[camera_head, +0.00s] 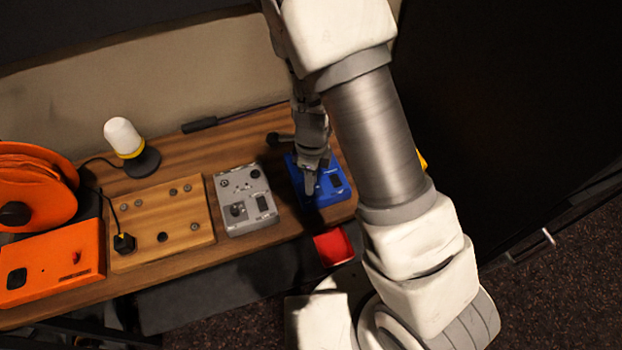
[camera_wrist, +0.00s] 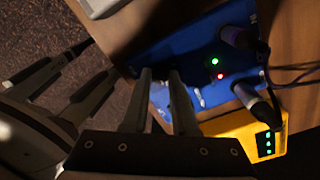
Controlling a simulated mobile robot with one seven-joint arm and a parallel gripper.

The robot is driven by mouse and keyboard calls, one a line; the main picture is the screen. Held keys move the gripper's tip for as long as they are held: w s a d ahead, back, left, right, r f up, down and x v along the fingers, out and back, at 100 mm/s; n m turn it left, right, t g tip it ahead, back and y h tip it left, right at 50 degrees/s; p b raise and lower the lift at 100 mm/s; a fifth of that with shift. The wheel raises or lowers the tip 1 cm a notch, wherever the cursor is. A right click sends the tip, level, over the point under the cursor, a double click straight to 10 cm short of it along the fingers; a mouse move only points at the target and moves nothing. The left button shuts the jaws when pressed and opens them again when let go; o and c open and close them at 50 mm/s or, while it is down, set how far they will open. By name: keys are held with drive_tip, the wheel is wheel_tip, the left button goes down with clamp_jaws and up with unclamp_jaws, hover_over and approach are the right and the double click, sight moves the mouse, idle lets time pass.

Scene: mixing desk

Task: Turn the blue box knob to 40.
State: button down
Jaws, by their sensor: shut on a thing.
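The blue box (camera_head: 333,191) lies at the right end of the wooden desk in the head view. In the wrist view the blue box (camera_wrist: 190,55) fills the upper middle, with a green light and a red light on its face. My gripper (camera_head: 310,188) points down onto the box's left part in the head view. In the wrist view its two fingers (camera_wrist: 161,76) reach the box's near edge with a narrow gap between them. They are shut on the blue box knob, which the fingers mostly hide. I cannot read the knob's setting.
A grey box (camera_head: 250,215) stands left of the blue one, then a wooden panel (camera_head: 185,240) and an orange unit (camera_head: 50,270). A lamp (camera_head: 125,140) stands behind. Dark plugs (camera_wrist: 243,40) with cables enter the blue box; a yellow device (camera_wrist: 240,130) sits beside it.

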drive_tip(key=c, duration=0.7)
unclamp_jaws()
wheel_tip(320, 180, up, 18)
drive_tip(key=p, duration=0.3)
drive_tip(key=shift+w+d+f, duration=0.2)
drive_tip(key=shift+w+f, duration=0.05)
drive_tip(key=shift+w, duration=0.1)
drive_tip(key=s+d+r+n+t+b, duration=0.1)
drive_tip(key=s+d+r+n+t, duration=0.2)
drive_tip(key=s+d+r+n, duration=0.2)
drive_tip(key=s+d+r+n+t+b, duration=0.1)
drive_tip(key=s+d+r+n+t, duration=0.2)
drive_tip(key=n, duration=1.3)
drive_tip(key=s+d+r, duration=0.2)
drive_tip(key=s+r, duration=0.3)
drive_tip(key=r, duration=0.3)
drive_tip(key=shift+s+d+r+n, duration=0.15)
drive_tip(key=shift+s+r+n, duration=0.15)
drive_tip(key=shift+r, duration=0.1)
